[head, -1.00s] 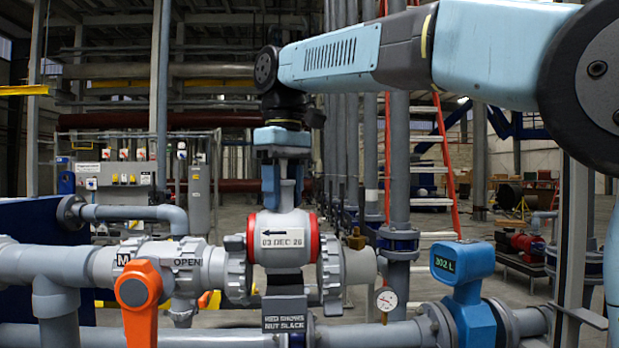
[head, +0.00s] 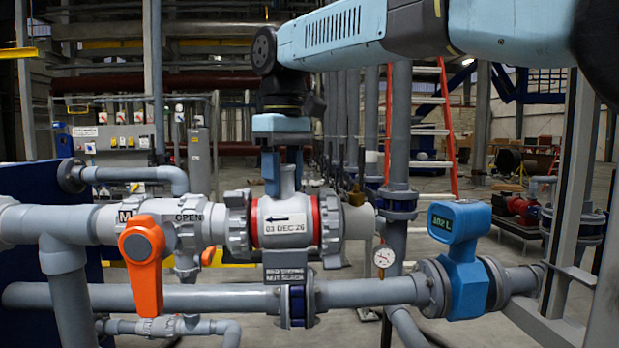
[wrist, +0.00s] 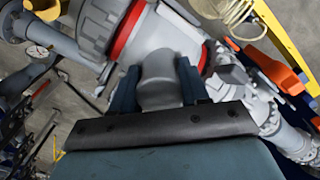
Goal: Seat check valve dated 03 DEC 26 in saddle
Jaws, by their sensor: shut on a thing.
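The check valve (head: 285,232) is a grey body with a red ring near each end. Its label shows a left-pointing arrow and "03 DEC 26". It sits level with the pipe, between the left union nut (head: 237,224) and the right union nut (head: 330,228), just above the saddle (head: 288,258). Whether it bears on the saddle is hard to tell. My gripper (head: 280,178) is above it, shut on its upright grey neck. The wrist view shows the neck (wrist: 160,80) between the two fingers and a red ring (wrist: 127,32).
An orange-handled valve (head: 142,248) stands to the left, marked OPEN. A sign (head: 290,273) about red and nut slack is below the saddle. A pressure gauge (head: 383,256) and a blue flow meter (head: 464,260) are to the right. A lower pipe (head: 190,297) runs beneath.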

